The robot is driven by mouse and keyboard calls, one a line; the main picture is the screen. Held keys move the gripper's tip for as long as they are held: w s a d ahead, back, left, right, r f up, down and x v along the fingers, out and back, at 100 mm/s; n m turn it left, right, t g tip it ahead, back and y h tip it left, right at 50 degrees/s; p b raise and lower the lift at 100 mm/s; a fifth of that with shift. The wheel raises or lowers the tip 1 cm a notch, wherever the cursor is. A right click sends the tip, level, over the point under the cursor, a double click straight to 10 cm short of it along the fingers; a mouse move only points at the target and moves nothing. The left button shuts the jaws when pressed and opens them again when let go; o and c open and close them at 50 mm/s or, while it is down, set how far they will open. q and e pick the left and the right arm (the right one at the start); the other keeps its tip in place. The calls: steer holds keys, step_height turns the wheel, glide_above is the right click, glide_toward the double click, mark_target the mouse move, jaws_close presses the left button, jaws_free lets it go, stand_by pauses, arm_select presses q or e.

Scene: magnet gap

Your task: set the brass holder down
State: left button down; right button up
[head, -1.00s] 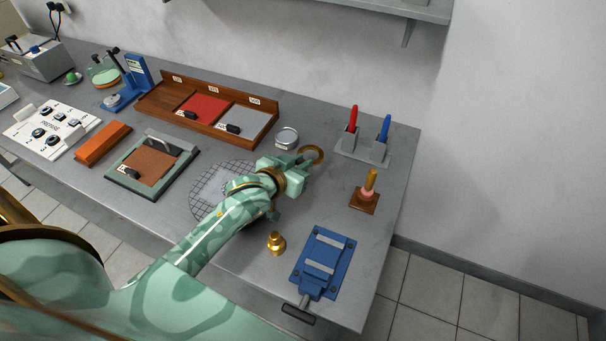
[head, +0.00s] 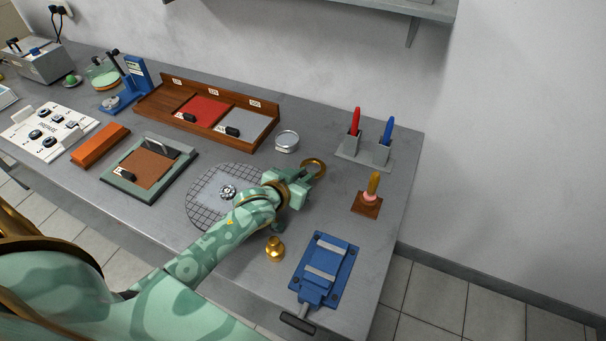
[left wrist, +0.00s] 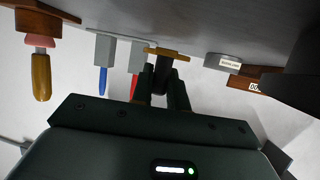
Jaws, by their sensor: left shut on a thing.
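The brass holder is a brass ring (head: 313,168) in the head view, at the tip of my left gripper (head: 301,174). In the left wrist view the brass holder (left wrist: 178,55) shows edge-on as a thin bar with a dark stem. My left gripper (left wrist: 164,88) is shut on that stem. The ring is close to the grey table top (head: 335,205); I cannot tell whether it touches. My right gripper is not in view.
A grey stand (head: 365,150) with red and blue pieces is behind the ring. A wooden-handled piece (head: 371,193) stands to its right. A round tin (head: 286,141) is behind left. A blue vise (head: 325,268), brass weight (head: 275,249) and gridded disc (head: 207,198) are nearer. Bare table lies right of the gripper.

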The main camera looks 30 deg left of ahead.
arm_select(q)
steer(key=shift+f, duration=0.25)
steer(key=c, duration=1.4)
jaws_free()
steer(key=shift+o, duration=0.2)
steer(key=shift+r, duration=0.1)
steer(key=shift+s+r+p, duration=0.4)
steer(key=shift+s+r, duration=0.1)
steer(key=shift+r, duration=0.25)
steer(key=p+v, duration=0.2)
steer(key=v, duration=0.9)
steer(key=shift+w, duration=0.1)
